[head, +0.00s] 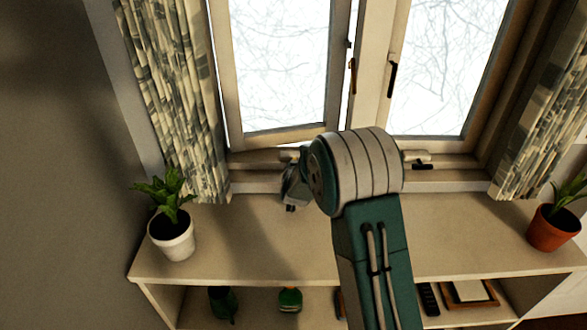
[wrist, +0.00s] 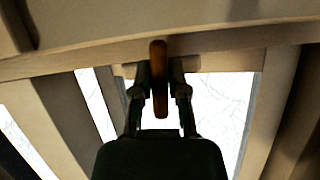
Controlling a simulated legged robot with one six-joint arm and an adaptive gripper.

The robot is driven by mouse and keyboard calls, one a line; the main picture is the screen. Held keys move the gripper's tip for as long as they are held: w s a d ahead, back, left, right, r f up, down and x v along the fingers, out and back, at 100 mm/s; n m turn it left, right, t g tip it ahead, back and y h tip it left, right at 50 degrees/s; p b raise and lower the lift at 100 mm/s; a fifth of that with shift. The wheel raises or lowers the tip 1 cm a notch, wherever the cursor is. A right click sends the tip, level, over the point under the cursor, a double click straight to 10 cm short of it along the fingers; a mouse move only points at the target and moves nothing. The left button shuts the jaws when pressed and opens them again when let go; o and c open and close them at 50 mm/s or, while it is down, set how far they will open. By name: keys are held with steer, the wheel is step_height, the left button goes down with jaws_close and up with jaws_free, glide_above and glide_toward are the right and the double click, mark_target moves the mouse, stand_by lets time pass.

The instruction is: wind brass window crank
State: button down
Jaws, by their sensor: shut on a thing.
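In the wrist view, the brass crank (wrist: 159,62) shows as an upright orange-brown bar between the two dark fingers of my gripper (wrist: 160,90). The fingers are closed on it from both sides. In the head view, my gripper (head: 293,187) is at the window's lower frame, left of my arm's big pale joint. The crank cannot be made out there; the gripper and arm hide that spot. The left window sash (head: 285,133) stands at a slight angle to its frame, its lower edge just above the gripper.
A shelf top (head: 250,235) runs below the window. A plant in a white pot (head: 172,238) stands left, one in a terracotta pot (head: 550,230) right. Patterned curtains (head: 180,90) hang at both sides. A second window fitting (head: 417,156) sits right of my arm.

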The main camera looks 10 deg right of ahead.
steer(key=shift+f+n+h, duration=0.2)
steer(key=shift+n+h, duration=0.1)
stand_by(0.4)
steer(key=c, duration=0.6)
jaws_free()
steer(key=shift+c, duration=0.2)
steer(key=shift+a+r, duration=0.1)
steer(key=v, duration=1.2)
